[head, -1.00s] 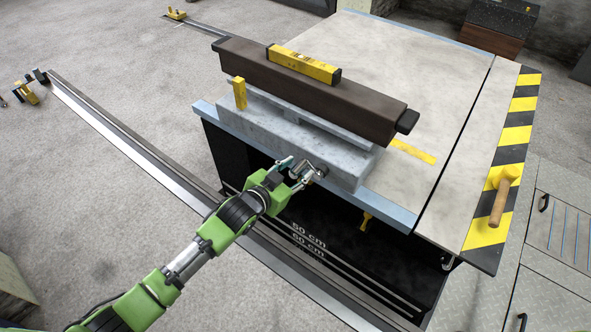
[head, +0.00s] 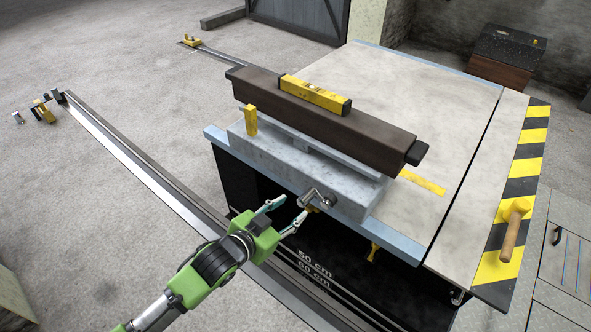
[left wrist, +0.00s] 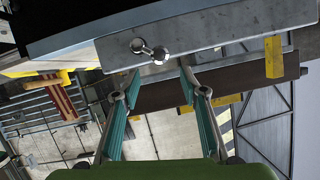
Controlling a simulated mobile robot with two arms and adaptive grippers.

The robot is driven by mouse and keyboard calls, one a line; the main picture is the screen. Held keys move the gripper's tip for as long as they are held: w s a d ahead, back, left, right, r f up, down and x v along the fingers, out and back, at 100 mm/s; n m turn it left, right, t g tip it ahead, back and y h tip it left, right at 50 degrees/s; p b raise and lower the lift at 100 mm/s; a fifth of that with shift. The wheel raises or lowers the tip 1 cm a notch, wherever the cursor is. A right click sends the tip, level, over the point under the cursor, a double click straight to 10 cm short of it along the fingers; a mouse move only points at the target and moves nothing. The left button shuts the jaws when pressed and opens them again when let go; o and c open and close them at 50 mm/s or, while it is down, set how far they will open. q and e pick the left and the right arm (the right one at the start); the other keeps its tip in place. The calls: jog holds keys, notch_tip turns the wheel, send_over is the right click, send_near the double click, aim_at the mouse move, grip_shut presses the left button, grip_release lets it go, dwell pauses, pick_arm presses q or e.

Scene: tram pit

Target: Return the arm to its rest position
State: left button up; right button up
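My left gripper (head: 282,214) is open and empty in the head view, its two teal fingers spread just in front of the metal crank (head: 318,198). The crank sits on the front of the grey block (head: 300,165) at the table's edge, and the gripper looks apart from it. In the left wrist view the open fingers (left wrist: 160,82) show with nothing between them, and the crank (left wrist: 150,50) lies beyond their tips. My green left arm reaches in from the lower left. My right gripper is in no view.
A dark beam (head: 330,120) with a yellow level (head: 315,94) lies on the block. The table (head: 420,100) has a striped edge with a wooden-handled tool (head: 512,235). A long rail (head: 150,170) runs under my arm. Open floor (head: 80,220) lies to the left.

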aim_at(302, 201)
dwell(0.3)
pick_arm(q)
jog(key=shift+x, duration=4)
jog(key=shift+d, duration=0.1)
